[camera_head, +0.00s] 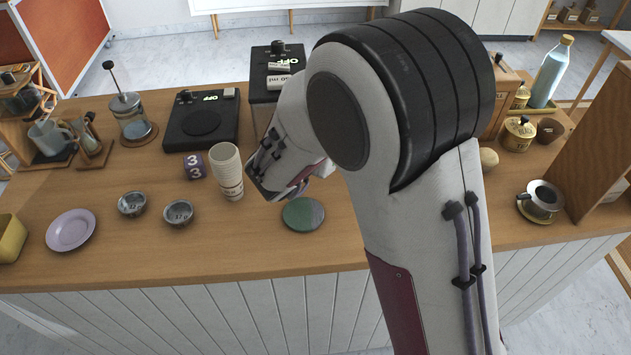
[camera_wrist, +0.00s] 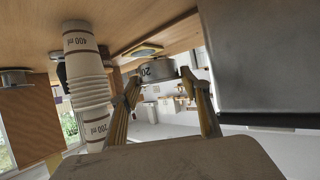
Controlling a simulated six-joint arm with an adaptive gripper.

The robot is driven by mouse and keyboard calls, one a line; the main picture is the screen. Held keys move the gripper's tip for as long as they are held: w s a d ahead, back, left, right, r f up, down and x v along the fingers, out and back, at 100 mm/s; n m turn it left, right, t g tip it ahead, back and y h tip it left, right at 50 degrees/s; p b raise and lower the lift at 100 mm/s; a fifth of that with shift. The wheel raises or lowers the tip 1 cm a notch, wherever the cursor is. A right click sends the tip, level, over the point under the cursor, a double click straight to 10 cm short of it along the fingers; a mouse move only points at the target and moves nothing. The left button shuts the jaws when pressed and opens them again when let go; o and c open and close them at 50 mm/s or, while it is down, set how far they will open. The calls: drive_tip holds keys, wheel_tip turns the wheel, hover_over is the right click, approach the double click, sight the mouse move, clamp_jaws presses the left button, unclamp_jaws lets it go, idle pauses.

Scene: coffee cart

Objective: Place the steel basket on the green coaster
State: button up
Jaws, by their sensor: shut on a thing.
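The steel basket (camera_wrist: 158,70), a short metal cup marked with a number starting "20", is between the two fingers of my gripper (camera_wrist: 161,84) in the wrist view. The fingers are shut on its sides. I cannot tell its exact height above the counter. The green coaster (camera_head: 303,214), a flat round disc, lies bare on the counter in the head view, just right of my wrist. My arm hides the gripper and the held basket in the head view.
Stacked cups (camera_head: 228,172) stand close left of my wrist, also in the wrist view (camera_wrist: 86,85). The counter in front of the coaster is clear.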

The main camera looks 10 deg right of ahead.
drive_tip(key=shift+s+a+r, duration=0.1)
drive_tip(key=shift+s+a, duration=0.15)
drive_tip(key=shift+a, duration=0.15)
drive_tip(key=s+a+r+m+h, duration=0.1)
drive_tip(key=s+a, duration=0.8)
drive_tip(key=s, duration=0.2)
drive_tip(key=shift+g, duration=0.4)
drive_tip(key=shift+d, duration=0.1)
hover_over(300, 217)
drive_tip(key=shift+f, duration=3.1)
drive_tip(key=shift+f, duration=0.15)
drive_tip(key=shift+f, duration=1.7)
drive_tip(key=shift+f, duration=0.2)
